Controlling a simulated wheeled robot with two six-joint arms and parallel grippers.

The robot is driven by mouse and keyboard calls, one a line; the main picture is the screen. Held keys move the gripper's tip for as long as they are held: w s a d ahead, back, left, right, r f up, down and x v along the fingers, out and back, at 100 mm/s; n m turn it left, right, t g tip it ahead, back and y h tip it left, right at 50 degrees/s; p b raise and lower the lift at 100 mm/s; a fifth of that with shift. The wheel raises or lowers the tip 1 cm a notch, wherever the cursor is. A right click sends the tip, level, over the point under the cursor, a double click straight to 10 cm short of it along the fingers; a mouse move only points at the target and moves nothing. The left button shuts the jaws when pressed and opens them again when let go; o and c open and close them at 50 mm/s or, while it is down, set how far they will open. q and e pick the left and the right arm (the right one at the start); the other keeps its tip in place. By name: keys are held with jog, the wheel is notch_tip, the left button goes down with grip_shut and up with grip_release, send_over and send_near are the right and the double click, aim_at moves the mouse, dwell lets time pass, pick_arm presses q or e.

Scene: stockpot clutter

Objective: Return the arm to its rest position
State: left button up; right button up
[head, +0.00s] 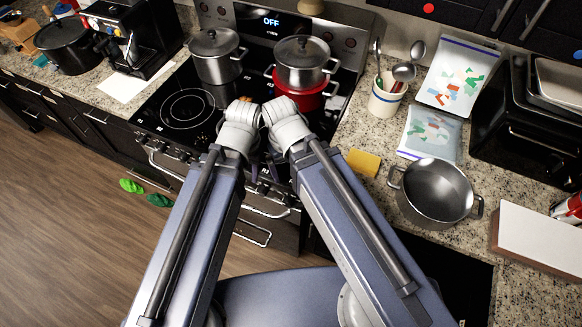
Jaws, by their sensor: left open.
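Both my arms reach forward from the bottom of the head view, and their pale wrists come close together in front of the stove. My left gripper (255,171) shows only in part, low in the narrow gap between the arms. It is open, and I see nothing held in it. My right gripper is mostly hidden behind its own arm and wrist, so I cannot make out its jaws. Both wrists are over the front of the black stove top (180,107).
A lidded pot (217,56) and another lidded pot (302,61) on a red pot (300,91) stand on the stove. On the right counter are an open stockpot (436,190), a yellow sponge (364,162) and a utensil crock (387,100).

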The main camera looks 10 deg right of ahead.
aim_at(364, 160)
notch_tip(364, 160, down, 8)
jog(key=b, duration=0.7)
jog(key=shift+r+b, duration=0.2)
jog(key=shift+b, duration=0.1)
dwell(0.6)
